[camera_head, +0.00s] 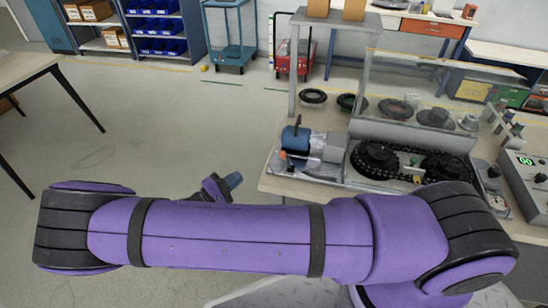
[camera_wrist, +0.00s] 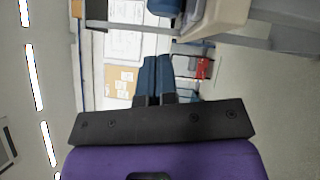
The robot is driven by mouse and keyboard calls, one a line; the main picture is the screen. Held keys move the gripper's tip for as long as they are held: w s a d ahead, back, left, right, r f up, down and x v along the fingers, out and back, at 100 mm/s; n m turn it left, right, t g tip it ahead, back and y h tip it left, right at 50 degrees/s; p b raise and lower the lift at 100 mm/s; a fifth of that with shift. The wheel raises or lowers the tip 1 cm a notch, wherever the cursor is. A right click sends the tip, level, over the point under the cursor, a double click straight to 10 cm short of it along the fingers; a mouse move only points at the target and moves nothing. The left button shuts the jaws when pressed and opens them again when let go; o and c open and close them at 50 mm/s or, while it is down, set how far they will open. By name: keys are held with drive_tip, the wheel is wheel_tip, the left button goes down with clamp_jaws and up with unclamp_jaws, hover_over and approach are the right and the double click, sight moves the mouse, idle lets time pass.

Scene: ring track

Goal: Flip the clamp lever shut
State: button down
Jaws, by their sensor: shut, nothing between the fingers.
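A clamp lever cannot be told for certain in either view. The likely place is the grey machine on the bench, where a blue cylindrical part (camera_head: 296,138) has a thin dark upright piece on top and a small orange spot beside it. My gripper (camera_head: 233,180) hangs left of the bench's front-left corner, apart from the machine, partly behind my purple arm. In the wrist view its two blue fingers (camera_wrist: 156,75) lie together with nothing between them. A blue part (camera_wrist: 165,7) shows at the top edge of that view, clear of the fingertips.
Right of the blue part, the machine carries two black toothed wheels with a chain (camera_head: 408,163) under a clear guard. A counter box (camera_head: 528,178) stands at far right. A grey post (camera_head: 293,75) rises behind. Open floor (camera_head: 165,120) lies left of the bench; a table (camera_head: 30,68) stands far left.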

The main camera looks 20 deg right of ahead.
sight(285, 159)
drive_tip(key=shift+w+f+t, duration=0.1)
drive_tip(key=shift+f+t, duration=0.2)
drive_tip(key=shift+f, duration=0.1)
drive_tip(key=x, duration=0.4)
drive_tip(key=s+x, duration=0.1)
drive_tip(key=x, duration=0.6)
drive_tip(key=shift+s+d+r, duration=0.25)
drive_tip(key=shift+d+r, duration=0.1)
drive_tip(key=shift+d, duration=0.25)
drive_tip(key=shift+s+d+r, duration=0.2)
drive_tip(key=shift+s+d, duration=0.05)
drive_tip(key=shift+d, duration=0.4)
drive_tip(key=shift+r, duration=0.15)
